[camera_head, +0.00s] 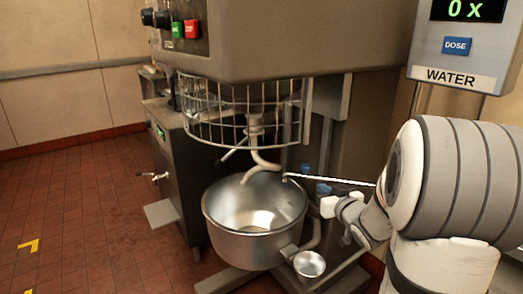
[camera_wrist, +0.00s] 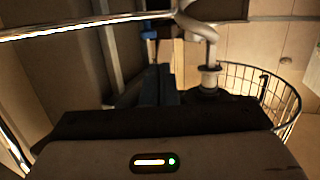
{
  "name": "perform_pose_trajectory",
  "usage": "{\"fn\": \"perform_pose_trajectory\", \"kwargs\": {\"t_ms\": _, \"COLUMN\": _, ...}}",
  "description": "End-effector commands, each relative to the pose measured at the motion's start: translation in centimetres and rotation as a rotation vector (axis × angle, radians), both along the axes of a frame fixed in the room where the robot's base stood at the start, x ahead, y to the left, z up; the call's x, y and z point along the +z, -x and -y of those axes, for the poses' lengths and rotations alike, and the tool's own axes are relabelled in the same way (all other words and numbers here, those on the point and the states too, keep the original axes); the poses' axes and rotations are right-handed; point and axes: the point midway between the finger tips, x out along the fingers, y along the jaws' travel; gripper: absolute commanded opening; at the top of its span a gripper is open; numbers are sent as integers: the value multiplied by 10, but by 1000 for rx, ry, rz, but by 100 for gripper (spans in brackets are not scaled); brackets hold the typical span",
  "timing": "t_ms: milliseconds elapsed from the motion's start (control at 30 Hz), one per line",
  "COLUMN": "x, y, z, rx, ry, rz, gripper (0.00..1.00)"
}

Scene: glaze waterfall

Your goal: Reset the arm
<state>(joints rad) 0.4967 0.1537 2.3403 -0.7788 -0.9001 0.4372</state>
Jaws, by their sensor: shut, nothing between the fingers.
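My arm comes in from the right in the head view, and its white end with my gripper (camera_head: 328,206) is beside the right rim of the steel mixing bowl (camera_head: 225,222). The gripper is shut with nothing in it; its fingers are small and hard to make out there. In the wrist view the dark fingers of my gripper (camera_wrist: 166,85) are together, in shadow. The bowl stands under the mixer's wire guard (camera_head: 215,135) and curved hook (camera_head: 262,163).
A water doser with a blue DOSE button (camera_head: 457,46) reads 0 x at the upper right. A thin pipe (camera_head: 330,180) runs to the bowl close above my gripper. A small metal cup (camera_head: 309,264) is below the bowl's right side. Red tile floor (camera_head: 90,220) is open at left.

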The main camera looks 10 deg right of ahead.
Motion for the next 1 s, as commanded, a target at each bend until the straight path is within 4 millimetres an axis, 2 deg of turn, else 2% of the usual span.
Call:
{"fn": "perform_pose_trajectory", "kwargs": {"t_ms": 167, "x": 18, "y": 6, "z": -6, "rx": -68, "ry": 46, "rz": -84, "gripper": 0}}
{"fn": "perform_pose_trajectory", "kwargs": {"t_ms": 267, "x": 29, "y": 19, "z": -13, "rx": -141, "ry": 82, "rz": -191, "gripper": 0}}
{"fn": "perform_pose_trajectory", "kwargs": {"t_ms": 367, "x": 38, "y": 40, "z": -22, "rx": -205, "ry": 106, "rz": -320, "gripper": 0}}
{"fn": "perform_pose_trajectory", "kwargs": {"t_ms": 567, "x": 49, "y": 102, "z": -54, "rx": -265, "ry": 111, "rz": -605, "gripper": 0}}
{"fn": "perform_pose_trajectory", "kwargs": {"t_ms": 800, "x": 61, "y": 198, "z": -110, "rx": -197, "ry": 79, "rz": -957, "gripper": 0}}
{"fn": "perform_pose_trajectory", "kwargs": {"t_ms": 900, "x": 65, "y": 231, "z": -129, "rx": -148, "ry": 67, "rz": -1068, "gripper": 0}}
{"fn": "perform_pose_trajectory", "kwargs": {"t_ms": 1000, "x": 68, "y": 254, "z": -141, "rx": -109, "ry": 61, "rz": -1143, "gripper": 0}}
